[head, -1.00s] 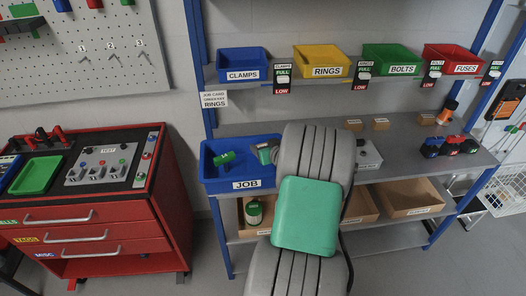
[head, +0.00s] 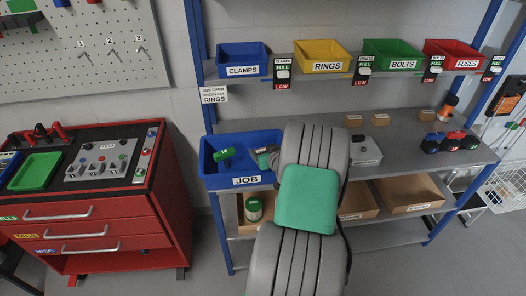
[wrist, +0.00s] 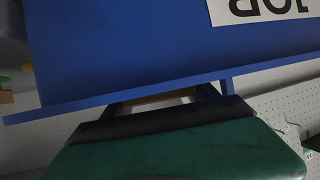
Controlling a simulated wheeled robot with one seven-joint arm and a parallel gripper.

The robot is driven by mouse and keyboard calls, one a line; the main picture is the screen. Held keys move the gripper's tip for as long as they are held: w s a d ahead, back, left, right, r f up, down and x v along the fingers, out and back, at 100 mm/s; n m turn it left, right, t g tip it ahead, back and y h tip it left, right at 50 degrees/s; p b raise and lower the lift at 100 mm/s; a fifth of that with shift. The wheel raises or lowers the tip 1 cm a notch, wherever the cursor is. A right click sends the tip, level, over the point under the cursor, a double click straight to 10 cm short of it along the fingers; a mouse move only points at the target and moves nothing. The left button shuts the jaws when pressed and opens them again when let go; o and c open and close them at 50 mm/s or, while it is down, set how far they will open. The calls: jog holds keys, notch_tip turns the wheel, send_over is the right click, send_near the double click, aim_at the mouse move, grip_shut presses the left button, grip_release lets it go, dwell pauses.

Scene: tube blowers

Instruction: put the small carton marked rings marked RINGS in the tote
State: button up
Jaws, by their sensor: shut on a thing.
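The tote is a blue bin marked JOB (head: 212,183), on the left of the middle shelf in the head view. A green item and a grey item lie in it. In the wrist view its blue wall (wrist: 130,50) and upside-down label are close and fill the upper part. My gripper (wrist: 170,98) shows at the wrist view's lower middle, just beside the tote's edge. It is shut on a tan-brown thing (wrist: 160,101), likely the small carton. Only a sliver shows, and no RINGS marking is readable. In the head view my arm hides the gripper.
Small cartons (head: 380,120) stand on the middle shelf, right of my arm. A grey box (head: 366,150) is beside my arm. Labelled bins, including yellow RINGS (head: 322,66), line the upper shelf. A red tool cabinet (head: 150,200) stands left. Open brown boxes (head: 408,196) fill the lower shelf.

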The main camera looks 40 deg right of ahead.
jog(key=o, duration=1.7)
jog(key=shift+c, duration=0.2)
